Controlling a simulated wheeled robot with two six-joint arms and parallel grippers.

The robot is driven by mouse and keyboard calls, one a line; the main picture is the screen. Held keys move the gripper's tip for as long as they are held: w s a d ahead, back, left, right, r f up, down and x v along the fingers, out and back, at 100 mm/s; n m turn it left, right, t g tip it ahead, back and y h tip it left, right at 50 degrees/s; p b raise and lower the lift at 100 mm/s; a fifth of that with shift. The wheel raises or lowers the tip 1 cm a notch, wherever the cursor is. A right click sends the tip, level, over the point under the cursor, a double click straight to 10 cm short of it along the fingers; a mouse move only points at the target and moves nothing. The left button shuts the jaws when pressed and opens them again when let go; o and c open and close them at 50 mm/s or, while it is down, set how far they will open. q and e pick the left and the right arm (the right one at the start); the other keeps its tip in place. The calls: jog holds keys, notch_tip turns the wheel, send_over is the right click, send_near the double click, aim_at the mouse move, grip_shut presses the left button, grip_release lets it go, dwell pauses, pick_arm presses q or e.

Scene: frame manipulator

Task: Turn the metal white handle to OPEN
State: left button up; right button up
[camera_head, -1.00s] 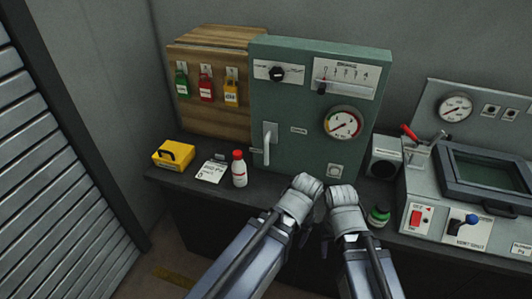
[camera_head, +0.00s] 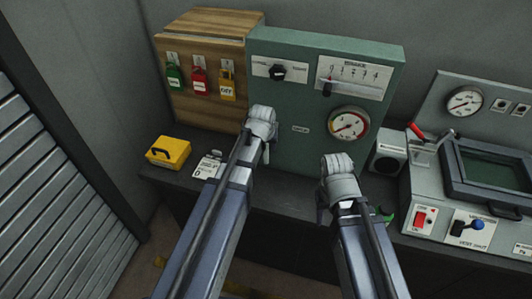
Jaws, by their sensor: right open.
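The green control box (camera_head: 305,102) stands at the back of the bench. The metal white handle, at the lower left of its front, is now hidden behind my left gripper and forearm. My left gripper (camera_head: 263,115) is over that left part of the box front, seen from behind. Its fingers are hidden, and I cannot tell whether it touches the handle. My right gripper (camera_head: 338,161) is below the round gauge (camera_head: 348,124), in front of the lower right of the box. It is open, and nothing shows in it.
A yellow case (camera_head: 168,151) sits on the bench at left. A grey console (camera_head: 430,190) with a red switch, a blue-knobbed lever and a dark screen stands at right.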

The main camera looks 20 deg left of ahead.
aim_at(266, 151)
pick_arm(q)
jog(key=b+x, duration=0.6)
jog(key=x, duration=0.1)
jog(key=shift+f, duration=0.25)
jog(key=shift+r, duration=0.1)
grip_shut()
dwell(1.1)
